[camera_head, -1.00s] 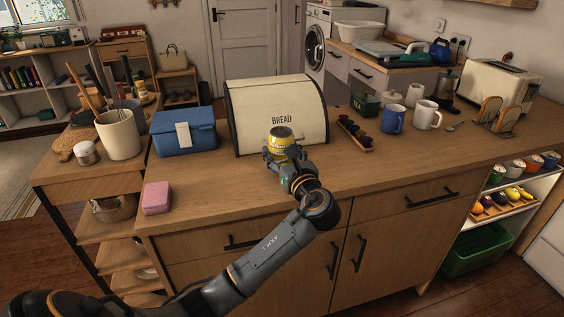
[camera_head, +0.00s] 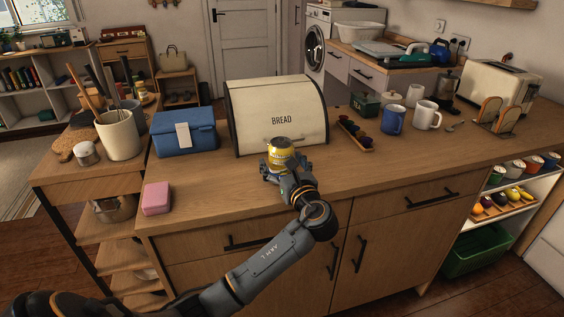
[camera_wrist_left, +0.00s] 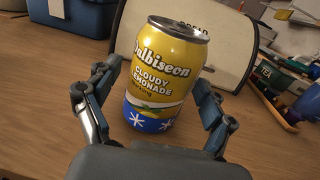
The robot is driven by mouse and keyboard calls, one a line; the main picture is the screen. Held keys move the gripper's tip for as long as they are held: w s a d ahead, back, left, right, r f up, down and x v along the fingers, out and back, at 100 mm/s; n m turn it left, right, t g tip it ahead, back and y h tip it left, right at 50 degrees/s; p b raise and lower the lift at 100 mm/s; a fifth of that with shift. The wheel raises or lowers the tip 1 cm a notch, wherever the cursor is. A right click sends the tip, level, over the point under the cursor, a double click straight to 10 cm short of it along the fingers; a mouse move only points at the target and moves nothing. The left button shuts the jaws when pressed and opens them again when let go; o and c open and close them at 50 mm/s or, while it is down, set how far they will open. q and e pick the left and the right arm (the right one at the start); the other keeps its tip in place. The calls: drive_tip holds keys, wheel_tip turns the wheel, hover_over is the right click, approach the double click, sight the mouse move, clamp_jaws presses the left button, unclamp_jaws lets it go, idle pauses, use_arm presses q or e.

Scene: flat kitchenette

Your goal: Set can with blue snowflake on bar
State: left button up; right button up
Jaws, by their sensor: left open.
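The can (camera_head: 281,154) is yellow with a blue band and white snowflakes at its base. It stands upright on the wooden counter (camera_head: 220,192) in front of the bread bin. In the left wrist view the can (camera_wrist_left: 160,75) reads "Cloudy Lemonade". My left gripper (camera_head: 284,172) is open at the can, low over the counter. Its two fingers (camera_wrist_left: 155,110) are spread on either side of the can, with gaps between them and it. My right gripper is not in view.
The cream bread bin (camera_head: 240,115) stands right behind the can. A blue box (camera_head: 190,140) and pink block (camera_head: 156,198) are to the left. A tray of small dark items (camera_head: 356,135), a blue mug (camera_head: 394,119) and a white mug (camera_head: 427,115) are to the right. The front right counter is clear.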

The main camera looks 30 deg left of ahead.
use_arm(q)
drive_tip(key=shift+r, duration=0.15)
drive_tip(key=v, duration=1.2)
drive_tip(key=w+d+f+n+t+h, duration=0.1)
drive_tip(key=d+f+n+h, duration=0.15)
drive_tip(key=f+h, duration=0.4)
drive_tip(key=w+d+f+n+t+h, duration=0.1)
drive_tip(key=w+d+f+n+h, duration=0.2)
drive_tip(key=f, duration=0.6)
drive_tip(key=s+d+f+n+g+h, duration=0.2)
drive_tip(key=s+f, duration=0.2)
drive_tip(key=f, duration=0.7)
drive_tip(key=s+d+f+n+g+h, duration=0.1)
drive_tip(key=s+d+f+n+h, duration=0.2)
drive_tip(key=f, duration=0.9)
drive_tip(key=s+a+f+n+g, duration=0.3)
drive_tip(key=s+f+n+g, duration=0.2)
drive_tip(key=s+f, duration=1.35)
drive_tip(key=s+a+f+n+g, duration=0.1)
drive_tip(key=s+f+n, duration=0.2)
drive_tip(key=s, duration=0.9)
drive_tip(key=s+a+f+n+g, duration=0.2)
drive_tip(key=s+f+n, duration=0.2)
drive_tip(key=s, duration=0.8)
wheel_tip(320, 180, down, 2)
drive_tip(key=shift+f+g, duration=0.15)
drive_tip(key=shift+g, duration=0.15)
